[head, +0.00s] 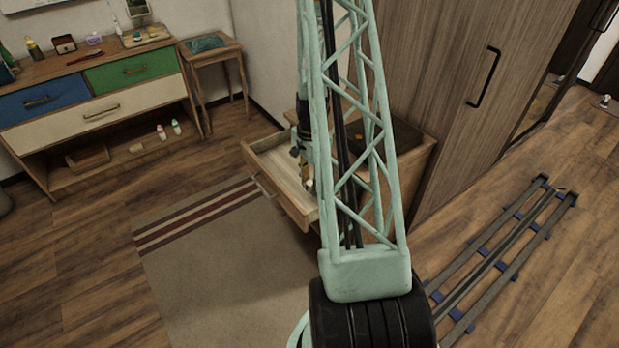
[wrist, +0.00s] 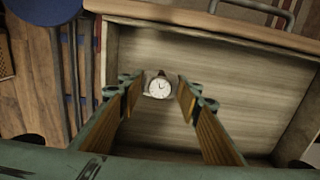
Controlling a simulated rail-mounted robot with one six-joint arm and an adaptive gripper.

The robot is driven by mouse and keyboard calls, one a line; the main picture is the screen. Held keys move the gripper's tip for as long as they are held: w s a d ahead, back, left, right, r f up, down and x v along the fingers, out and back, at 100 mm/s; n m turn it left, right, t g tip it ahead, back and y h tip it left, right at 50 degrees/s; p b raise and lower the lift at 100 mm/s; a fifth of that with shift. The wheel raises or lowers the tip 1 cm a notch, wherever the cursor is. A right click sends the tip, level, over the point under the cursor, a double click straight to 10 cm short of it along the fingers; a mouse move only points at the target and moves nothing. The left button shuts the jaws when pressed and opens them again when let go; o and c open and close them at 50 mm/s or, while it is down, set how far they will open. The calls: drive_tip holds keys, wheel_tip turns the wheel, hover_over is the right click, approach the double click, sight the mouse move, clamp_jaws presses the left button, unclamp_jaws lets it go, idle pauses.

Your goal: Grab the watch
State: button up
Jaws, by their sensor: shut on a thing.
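Below the watch is the pale wooden floor of an open drawer (wrist: 235,100). In the head view my gripper (head: 300,165) is inside the open drawer (head: 290,206) of a small wooden cabinet. My arm partly hides it there, and I cannot make out the watch in that view.
The drawer's walls surround the gripper. A tall wooden wardrobe (head: 450,90) stands to the right. A dresser (head: 95,95) with several small items on top stands at the left. A beige rug (head: 215,265) lies in front of the drawer, and rails (head: 505,260) lie at the right.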

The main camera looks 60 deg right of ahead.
drive_tip(key=shift+s+a, duration=0.3)
drive_tip(key=shift+a, duration=0.05)
idle(0.6)
